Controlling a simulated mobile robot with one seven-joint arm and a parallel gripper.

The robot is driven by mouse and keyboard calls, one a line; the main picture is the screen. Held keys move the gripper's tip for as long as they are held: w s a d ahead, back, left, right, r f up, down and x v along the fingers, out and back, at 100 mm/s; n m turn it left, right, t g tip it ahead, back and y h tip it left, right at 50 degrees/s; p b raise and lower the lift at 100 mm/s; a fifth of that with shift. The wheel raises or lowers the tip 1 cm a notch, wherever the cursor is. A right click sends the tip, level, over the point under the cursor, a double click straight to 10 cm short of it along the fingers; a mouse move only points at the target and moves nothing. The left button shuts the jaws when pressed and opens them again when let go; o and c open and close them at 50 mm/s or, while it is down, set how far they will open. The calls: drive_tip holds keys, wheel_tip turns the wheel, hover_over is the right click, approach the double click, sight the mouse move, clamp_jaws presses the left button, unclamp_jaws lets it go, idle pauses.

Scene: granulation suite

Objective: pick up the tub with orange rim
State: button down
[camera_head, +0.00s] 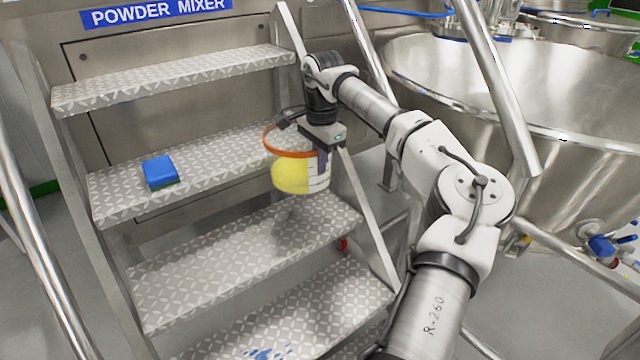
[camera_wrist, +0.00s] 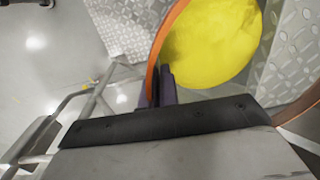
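The tub with orange rim (camera_head: 288,177) is at the right end of the stairs, in front of the second step from the top. It has a yellow side and a white patch with dark marks. In the wrist view its orange rim (camera_wrist: 154,50) surrounds a yellow inside. My gripper (camera_head: 322,160) is at the tub's right side; in the wrist view its dark fingers (camera_wrist: 160,88) are close together on the rim and wall. The fingertips are partly hidden. I cannot tell for certain whether the tub's bottom touches the step below.
A blue sponge (camera_head: 160,172) lies on the second step (camera_head: 220,150). Patterned metal steps continue below, with blue spots on the lowest visible one. A metal handrail (camera_head: 495,85) and a large steel vessel (camera_head: 440,70) stand at the right. The third step (camera_head: 220,255) is clear.

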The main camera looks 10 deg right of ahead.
wheel_tip(320, 180, up, 12)
drive_tip(key=shift+p, duration=0.55)
drive_tip(key=shift+f, duration=0.15)
